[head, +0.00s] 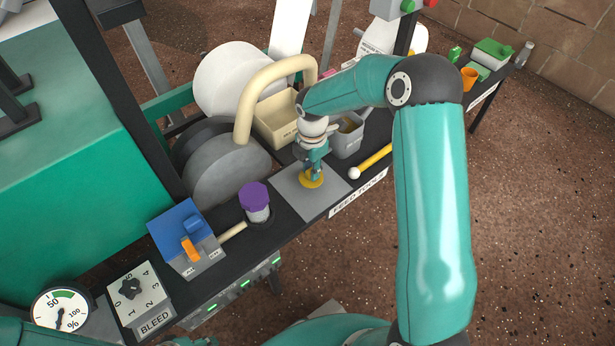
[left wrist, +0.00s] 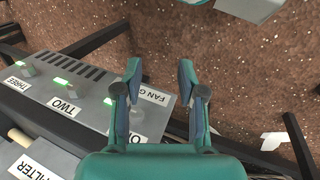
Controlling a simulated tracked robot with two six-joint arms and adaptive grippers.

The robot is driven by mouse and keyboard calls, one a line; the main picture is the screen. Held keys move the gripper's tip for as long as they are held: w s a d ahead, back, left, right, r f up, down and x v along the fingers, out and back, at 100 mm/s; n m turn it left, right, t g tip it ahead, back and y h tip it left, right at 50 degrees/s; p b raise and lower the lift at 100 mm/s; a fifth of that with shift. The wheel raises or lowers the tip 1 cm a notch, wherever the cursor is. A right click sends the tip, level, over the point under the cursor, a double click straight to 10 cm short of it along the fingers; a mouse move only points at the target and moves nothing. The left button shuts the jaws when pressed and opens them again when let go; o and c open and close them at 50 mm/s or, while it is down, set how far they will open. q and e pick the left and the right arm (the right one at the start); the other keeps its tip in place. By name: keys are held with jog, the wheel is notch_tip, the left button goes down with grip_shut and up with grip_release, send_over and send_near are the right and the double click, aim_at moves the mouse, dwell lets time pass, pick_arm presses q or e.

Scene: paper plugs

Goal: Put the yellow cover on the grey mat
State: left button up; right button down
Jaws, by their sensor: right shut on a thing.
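The yellow cover (head: 311,181) is a small round piece over the middle of the grey mat (head: 309,205), a flat square on the dark bench. My right gripper (head: 314,171) comes down from above and is shut on the cover; its fingers hide part of it. The cover looks to be at the mat's surface, but I cannot tell whether it touches. My left gripper (left wrist: 160,80) shows in the left wrist view, open and empty, above the panel edge and the floor.
Left of the mat stand a purple-capped jar (head: 255,201) and a blue-topped switch box (head: 184,237). A yellow rod with a white ball end (head: 371,162) lies to the right. A cream bin (head: 276,120) and a grey bin (head: 347,137) stand behind.

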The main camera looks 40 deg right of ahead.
jog(key=shift+f, duration=1.15)
jog(key=shift+f, duration=0.15)
jog(key=c, duration=1)
grip_release()
notch_tip(320, 180, up, 12)
jog(key=p, duration=0.3)
